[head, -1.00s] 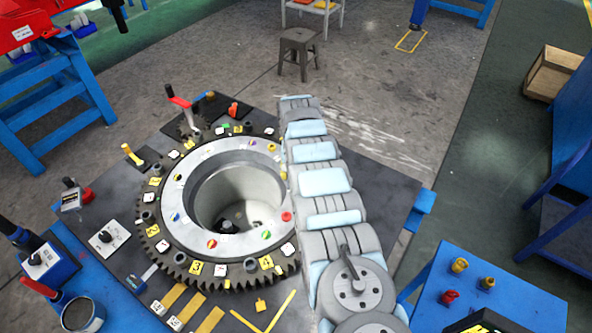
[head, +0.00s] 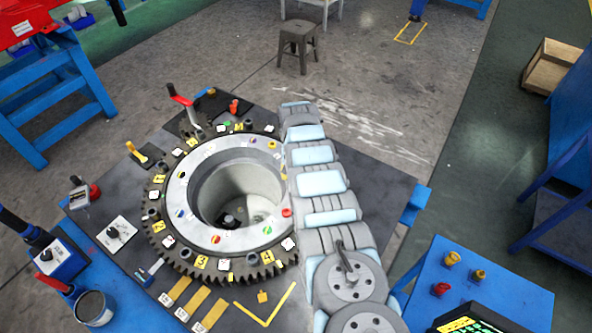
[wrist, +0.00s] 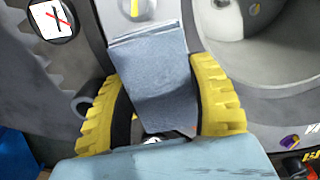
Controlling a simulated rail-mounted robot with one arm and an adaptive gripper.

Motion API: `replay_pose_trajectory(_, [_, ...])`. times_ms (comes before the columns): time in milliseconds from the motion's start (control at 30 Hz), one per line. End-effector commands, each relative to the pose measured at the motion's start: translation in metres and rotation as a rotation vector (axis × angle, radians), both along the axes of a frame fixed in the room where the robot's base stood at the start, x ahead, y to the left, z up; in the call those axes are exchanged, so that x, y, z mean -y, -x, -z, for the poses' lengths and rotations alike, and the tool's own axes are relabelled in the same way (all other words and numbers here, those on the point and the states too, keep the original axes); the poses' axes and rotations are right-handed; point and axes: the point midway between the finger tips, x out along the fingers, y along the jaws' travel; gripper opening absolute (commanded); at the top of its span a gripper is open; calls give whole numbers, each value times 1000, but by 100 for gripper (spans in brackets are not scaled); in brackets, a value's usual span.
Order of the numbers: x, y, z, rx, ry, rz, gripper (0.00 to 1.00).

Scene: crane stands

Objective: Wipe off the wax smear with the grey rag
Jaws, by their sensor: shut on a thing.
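The grey rag (wrist: 155,75) is a folded blue-grey cloth in the wrist view. My gripper (wrist: 158,85) has yellow ridged fingers shut on it, one on each side. In the head view my own arm reaches over the right side of the toothed ring, and my gripper and the rag are hidden there. I cannot make out the wax smear for certain in either view. A pale metal surface with round markers lies beyond the rag in the wrist view.
The toothed ring (head: 170,247) with a deep central bore stands on a dark bench plate. A red-handled lever (head: 181,96), a knob box (head: 118,235) and a tin (head: 95,309) stand around it. A blue side table (head: 500,294) is at right.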

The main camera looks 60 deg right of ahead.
Motion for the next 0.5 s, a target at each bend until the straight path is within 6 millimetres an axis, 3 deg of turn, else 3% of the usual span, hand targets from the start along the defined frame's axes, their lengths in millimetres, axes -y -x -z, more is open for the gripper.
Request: replay_pose_trajectory(500, [5,-4,5,1,3,0,20])
